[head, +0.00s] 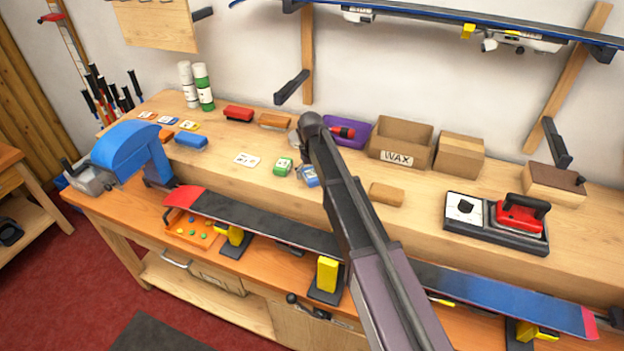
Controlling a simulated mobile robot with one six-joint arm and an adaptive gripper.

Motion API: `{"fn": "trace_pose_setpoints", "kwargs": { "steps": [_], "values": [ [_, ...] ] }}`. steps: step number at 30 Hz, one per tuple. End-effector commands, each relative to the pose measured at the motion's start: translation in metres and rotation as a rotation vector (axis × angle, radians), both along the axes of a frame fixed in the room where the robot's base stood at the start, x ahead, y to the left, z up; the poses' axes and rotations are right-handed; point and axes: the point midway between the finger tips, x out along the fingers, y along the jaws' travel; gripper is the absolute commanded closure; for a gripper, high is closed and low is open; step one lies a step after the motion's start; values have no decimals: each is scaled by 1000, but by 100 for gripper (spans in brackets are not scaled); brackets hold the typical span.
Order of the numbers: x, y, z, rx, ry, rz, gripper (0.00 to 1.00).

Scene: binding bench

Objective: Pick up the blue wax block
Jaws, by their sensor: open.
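A blue wax block (191,141) lies flat on the raised wooden shelf of the bench, left of the middle, beside an orange block (165,135). Nothing covers it. My dark arm crosses the picture from the bottom right up to a rounded joint near the middle, to the right of the blue block and apart from it. My gripper cannot be made out; it is out of view or hidden behind the arm.
A red block (238,113) and a brown block (273,121) lie behind the blue block. Green and white bottles (204,88) stand at the back left. A blue machine (128,145) stands in front. A ski (270,222) runs along the front. Small green (283,166) and blue-white (309,177) boxes sit by my arm.

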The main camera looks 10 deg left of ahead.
Motion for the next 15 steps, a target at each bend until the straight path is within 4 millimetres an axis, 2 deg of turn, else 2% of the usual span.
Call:
{"fn": "trace_pose_setpoints", "kwargs": {
  "steps": [13,14,15],
  "values": [
    [0,0,0,0,0,0,0],
    [0,0,0,0,0,0,3],
    [0,0,0,0,0,0,15]
  ]
}}
